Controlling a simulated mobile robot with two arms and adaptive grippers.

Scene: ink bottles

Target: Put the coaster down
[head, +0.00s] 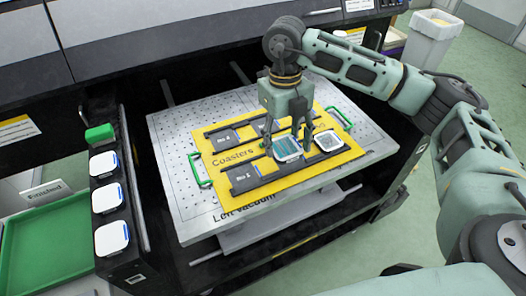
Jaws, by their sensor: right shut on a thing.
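My right gripper (287,140) points down over the yellow board (233,139) marked "Coasters". It is shut on a coaster (288,149) with a teal printed face and a pale rim. The coaster is at the black holder strip on the board's front part; I cannot tell whether it touches the strip. Another printed coaster (328,141) sits just to its right in the same strip. The strip's left part, with a small label (243,176), holds no coaster. My left gripper is not in view.
The board has green handles (198,170) and lies on a perforated metal bed (172,139). A green tray (47,243) with a "Finished" sign stands further left.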

